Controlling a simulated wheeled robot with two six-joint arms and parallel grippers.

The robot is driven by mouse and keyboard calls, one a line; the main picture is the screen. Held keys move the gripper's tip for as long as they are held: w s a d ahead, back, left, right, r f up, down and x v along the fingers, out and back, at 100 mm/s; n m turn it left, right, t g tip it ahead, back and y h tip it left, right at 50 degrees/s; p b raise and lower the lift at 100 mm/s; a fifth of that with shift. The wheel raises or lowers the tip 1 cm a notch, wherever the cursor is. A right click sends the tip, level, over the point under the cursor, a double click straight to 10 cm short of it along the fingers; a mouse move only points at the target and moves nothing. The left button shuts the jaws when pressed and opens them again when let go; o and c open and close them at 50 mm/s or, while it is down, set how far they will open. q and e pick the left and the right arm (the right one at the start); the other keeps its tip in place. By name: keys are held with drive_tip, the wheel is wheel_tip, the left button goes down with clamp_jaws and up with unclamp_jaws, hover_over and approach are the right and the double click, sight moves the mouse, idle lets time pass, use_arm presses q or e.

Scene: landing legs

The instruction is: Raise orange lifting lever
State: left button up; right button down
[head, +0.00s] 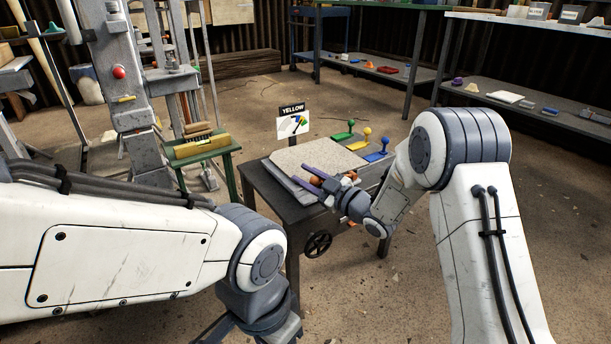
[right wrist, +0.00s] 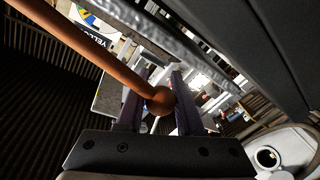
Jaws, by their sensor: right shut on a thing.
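The orange lever shows in the right wrist view as a long orange rod with a ball knob (right wrist: 160,100), the rod running to the upper left. In the head view only small orange parts (head: 317,181) show around my right gripper (head: 301,175), at the front of a dark table (head: 269,195). The purple fingers of my right gripper (right wrist: 164,78) are shut on the lever near its ball end. The lever's base is hidden. My left arm comes in from the left, with its gripper out of view below.
Green (head: 344,135), yellow (head: 364,138) and blue (head: 378,154) levers stand along the table's right side, near my right forearm. A "YELLOW" sign (head: 292,122) stands behind the grey slab (head: 316,156). A handwheel (head: 318,245) is on the table's front. A green bench (head: 205,150) stands left.

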drive_tip(key=shift+w+d+r+m+p, duration=0.1)
drive_tip(key=shift+d+r+m+p, duration=0.1)
drive_tip(key=shift+r+m+p, duration=0.35)
drive_tip(key=w+d+r+m+t+p, duration=0.3)
drive_tip(key=w+d+r+m+p, duration=0.5)
drive_tip(key=d+m+p, duration=0.3)
drive_tip(key=r+m+p, duration=0.1)
drive_tip(key=m+p, duration=0.2)
drive_tip(key=p, duration=0.1)
drive_tip(key=shift+h+p, duration=0.3)
drive_tip(key=shift+p, duration=0.05)
drive_tip(key=shift+d+r+m, duration=0.1)
drive_tip(key=shift+d+m, duration=0.05)
drive_tip(key=shift+m, duration=0.1)
drive_tip(key=c, duration=0.6)
unclamp_jaws()
drive_tip(key=shift+w, duration=0.1)
